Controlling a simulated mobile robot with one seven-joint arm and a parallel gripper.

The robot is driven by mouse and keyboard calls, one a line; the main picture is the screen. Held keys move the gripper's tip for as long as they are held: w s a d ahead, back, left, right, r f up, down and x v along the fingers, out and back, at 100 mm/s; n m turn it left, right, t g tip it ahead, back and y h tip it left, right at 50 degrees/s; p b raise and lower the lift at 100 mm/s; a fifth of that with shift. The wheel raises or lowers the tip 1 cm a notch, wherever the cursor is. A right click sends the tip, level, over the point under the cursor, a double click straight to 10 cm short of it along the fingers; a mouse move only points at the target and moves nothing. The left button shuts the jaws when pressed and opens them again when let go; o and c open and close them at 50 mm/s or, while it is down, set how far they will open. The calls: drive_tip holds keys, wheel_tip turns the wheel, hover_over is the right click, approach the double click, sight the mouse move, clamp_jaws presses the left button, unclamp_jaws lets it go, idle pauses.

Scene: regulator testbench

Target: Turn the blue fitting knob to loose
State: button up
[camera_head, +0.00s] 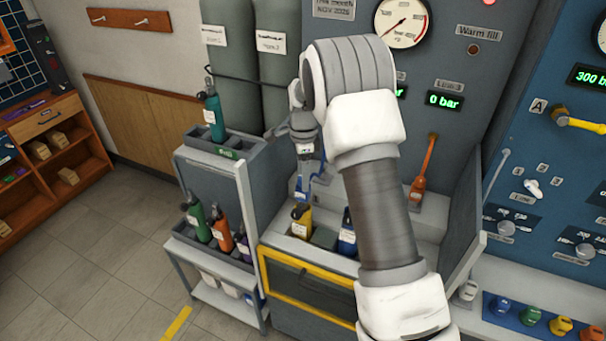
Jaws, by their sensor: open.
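My gripper (304,157) points down in front of the grey bench panel, left of my arm's forearm. Its jaws are open, but the fingertips are small and partly merged with what lies behind them. A blue fitting (301,188) shows just below the gripper, over the back of the bench; I cannot tell whether the jaws touch it or surround its knob. A separate blue knob (501,307) sits in a row of coloured knobs on the ledge at the lower right, well away from my gripper.
A yellow bottle (301,221) and a dark blue bottle (347,238) stand in the bench below. An orange lever (424,168) rises right of my arm. A shelf rack (241,211) with several bottles stands left. Tall grey cylinders (228,80) stand behind. The left floor is clear.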

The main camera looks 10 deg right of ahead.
drive_tip(key=shift+f, duration=0.1)
clamp_jaws()
idle(0.3)
drive_tip(key=shift+n, duration=0.3)
drive_tip(key=n+b, duration=0.1)
drive_tip(key=n, duration=0.4)
drive_tip(key=n+b, duration=0.1)
drive_tip(key=n, duration=0.5)
drive_tip(key=shift+n, duration=0.4)
drive_tip(key=n, duration=1.1)
drive_tip(key=shift+n, duration=0.4)
